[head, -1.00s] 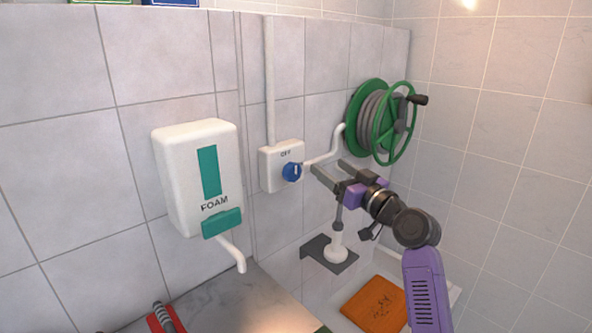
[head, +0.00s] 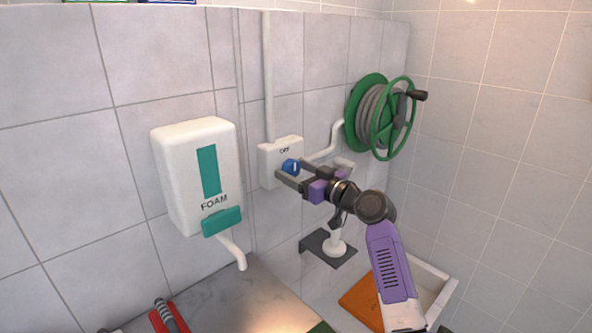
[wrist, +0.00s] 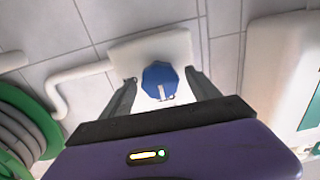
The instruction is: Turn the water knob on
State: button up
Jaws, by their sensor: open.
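The blue water knob (head: 290,167) sits on a white wall box (head: 268,163) with the word OFF above it. In the wrist view the knob (wrist: 160,79) shows a pale pointer mark and lies between my two fingers. My gripper (head: 285,168) is open, with one finger on each side of the knob. A small gap shows between the knob and each finger in the wrist view, so it is not clasped. The white box (wrist: 150,48) is behind the fingertips.
A white foam dispenser (head: 180,150) hangs left of the box. A green hose reel (head: 368,115) is on the wall to the right, joined by a white pipe (head: 333,140). A dark shelf with a white shower-like piece (head: 336,245) is below my gripper. An orange towel (head: 362,300) lies lower down.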

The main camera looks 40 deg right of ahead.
jog(key=shift+c, duration=0.4)
jog(key=c, duration=1.3)
jog(key=shift+m, duration=0.4)
jog(key=m, duration=0.3)
jog(key=shift+m, duration=0.4)
jog(key=m+p, duration=0.1)
jog(key=m, duration=0.3)
jog(key=shift+m, duration=0.3)
jog(key=m+p, duration=0.3)
jog(key=m, duration=0.2)
jog(key=shift+m+p, duration=0.85)
jog(key=shift+m, duration=0.95)
jog(key=shift+f, duration=0.1)
